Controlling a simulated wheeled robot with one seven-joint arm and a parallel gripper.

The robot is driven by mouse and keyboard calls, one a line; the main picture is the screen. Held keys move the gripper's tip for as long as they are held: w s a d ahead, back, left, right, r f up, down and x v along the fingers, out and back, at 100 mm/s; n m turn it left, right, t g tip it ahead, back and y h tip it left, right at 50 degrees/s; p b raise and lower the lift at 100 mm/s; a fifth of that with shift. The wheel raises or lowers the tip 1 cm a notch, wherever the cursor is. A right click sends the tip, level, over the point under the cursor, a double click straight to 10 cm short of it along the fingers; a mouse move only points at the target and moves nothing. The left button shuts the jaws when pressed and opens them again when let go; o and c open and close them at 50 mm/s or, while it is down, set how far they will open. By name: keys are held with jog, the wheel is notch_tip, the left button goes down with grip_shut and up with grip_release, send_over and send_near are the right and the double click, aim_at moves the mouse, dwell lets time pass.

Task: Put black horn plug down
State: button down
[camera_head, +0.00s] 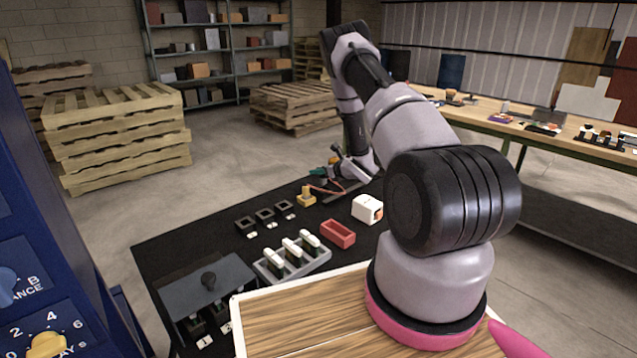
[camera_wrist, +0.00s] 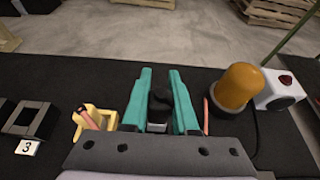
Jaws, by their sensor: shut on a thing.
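My gripper (camera_wrist: 161,76) is low over the black table, its two teal fingers closed on a small black plug (camera_wrist: 159,98), which I take as the black horn plug. The fingers hide part of it, and I cannot tell whether it touches the table. Just left of the fingers in the wrist view is a yellow holder (camera_wrist: 105,118) with a reddish lead at it. In the head view my gripper (camera_head: 320,173) is at the table's far side, beyond the yellow holder (camera_head: 306,199); the plug is too small to make out there.
Right of my fingers are an orange dome (camera_wrist: 237,86) and a white box with a red button (camera_wrist: 283,91). Left is a black square socket (camera_wrist: 32,119) by a "3" label. Nearer are a red tray (camera_head: 338,234) and a grey rack (camera_head: 300,265). Bare table lies beyond the fingers.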

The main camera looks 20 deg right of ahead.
jog(key=shift+f, duration=1.95)
jog(key=shift+f, duration=0.1)
jog(key=c, duration=0.7)
grip_release()
